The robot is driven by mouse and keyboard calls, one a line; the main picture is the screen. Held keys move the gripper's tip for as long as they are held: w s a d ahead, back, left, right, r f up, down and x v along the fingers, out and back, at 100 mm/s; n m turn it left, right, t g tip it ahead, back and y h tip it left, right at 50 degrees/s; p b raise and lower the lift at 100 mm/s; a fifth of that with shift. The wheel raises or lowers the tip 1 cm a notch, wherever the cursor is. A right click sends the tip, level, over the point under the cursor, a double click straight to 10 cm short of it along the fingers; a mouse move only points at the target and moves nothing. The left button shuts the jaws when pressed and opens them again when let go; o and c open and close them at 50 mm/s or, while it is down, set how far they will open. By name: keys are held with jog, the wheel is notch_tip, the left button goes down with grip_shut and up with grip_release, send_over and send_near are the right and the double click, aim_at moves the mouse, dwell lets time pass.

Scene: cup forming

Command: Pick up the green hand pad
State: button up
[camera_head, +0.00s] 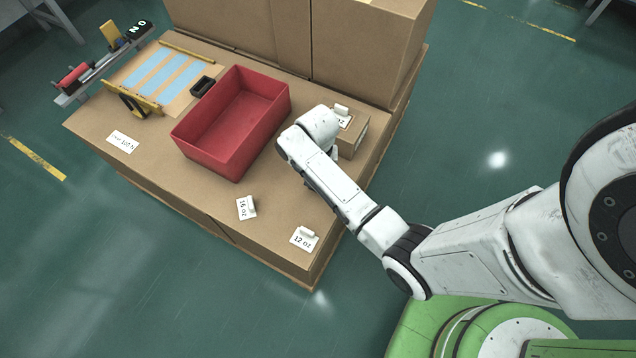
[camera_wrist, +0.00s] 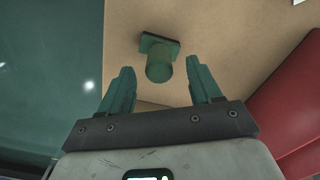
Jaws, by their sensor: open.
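The green hand pad (camera_wrist: 159,63) shows in the wrist view as a dark green flat plate with a round green handle. It is on the tan cardboard surface, a little beyond my fingertips and roughly centred between them. My gripper (camera_wrist: 161,80) is open, with its two teal fingers apart and nothing between them. The gap between the fingers and the pad is hard to judge. In the head view my arm reaches over the right part of the cardboard-topped table (camera_head: 285,215). The pad and my fingers are hidden there behind my arm.
A red bin (camera_head: 185,143) stands left of my arm; its wall also shows in the wrist view (camera_wrist: 290,115). A small cardboard box (camera_head: 352,138) is close to my wrist. Large cartons (camera_head: 365,45) stand behind. Label cards (camera_head: 304,239) lie at the front.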

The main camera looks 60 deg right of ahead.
notch_tip(320, 180, down, 4)
jog(key=shift+r, duration=0.2)
jog(key=shift+c, duration=0.4)
grip_shut()
jog(key=shift+r, duration=0.1)
jog(key=shift+r, duration=0.55)
jog(key=s+a+r+p, duration=0.3)
jog(key=s+r, duration=0.8)
jog(key=s, duration=0.2)
jog(key=shift+s+r, duration=0.35)
jog(key=shift+s, duration=0.05)
